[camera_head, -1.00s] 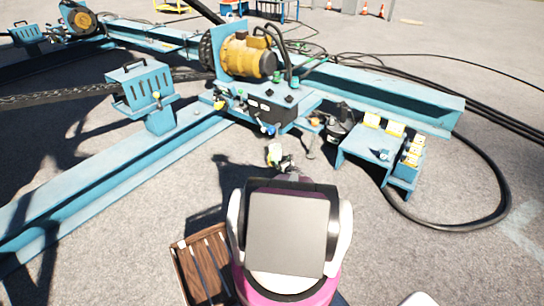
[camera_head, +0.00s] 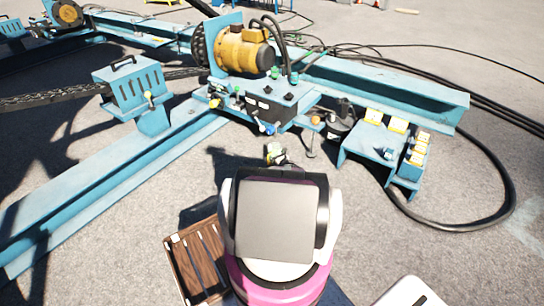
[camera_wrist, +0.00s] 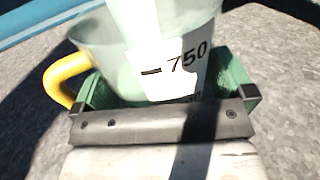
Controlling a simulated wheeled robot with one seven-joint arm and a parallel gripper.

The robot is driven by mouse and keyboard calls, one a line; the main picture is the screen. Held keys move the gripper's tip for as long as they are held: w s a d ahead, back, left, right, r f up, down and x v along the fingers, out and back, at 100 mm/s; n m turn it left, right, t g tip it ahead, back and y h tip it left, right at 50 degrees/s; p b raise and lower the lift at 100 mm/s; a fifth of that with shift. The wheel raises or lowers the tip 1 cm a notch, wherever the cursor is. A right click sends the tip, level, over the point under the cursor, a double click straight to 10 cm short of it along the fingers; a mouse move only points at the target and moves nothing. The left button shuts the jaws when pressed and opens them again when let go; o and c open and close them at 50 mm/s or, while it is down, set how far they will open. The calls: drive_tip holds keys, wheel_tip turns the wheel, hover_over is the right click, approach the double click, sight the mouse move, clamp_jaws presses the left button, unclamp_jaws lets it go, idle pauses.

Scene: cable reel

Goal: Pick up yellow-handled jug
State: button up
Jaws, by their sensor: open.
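The yellow-handled jug (camera_wrist: 170,60) fills the upper middle of the wrist view. It is a clear, greenish vessel with a white scale strip marked 750. Its yellow handle (camera_wrist: 65,80) sticks out to the left. My gripper (camera_wrist: 168,88) is open, with a green finger on each side of the jug's body. I cannot tell whether either finger touches it. In the head view a small whitish and yellow shape (camera_head: 274,153) shows just beyond my arm; my arm hides most of this area.
A blue beam frame carries a yellow motor (camera_head: 242,48) and a control box (camera_head: 270,103) ahead. A small blue bench (camera_head: 362,142) with yellow items stands to the right. A black cable (camera_head: 480,225) loops around it. A wooden crate (camera_head: 182,262) lies at lower left.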

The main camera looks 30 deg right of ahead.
drive_tip(key=c, duration=0.9)
drive_tip(key=shift+c, duration=0.7)
drive_tip(key=shift+r, duration=0.15)
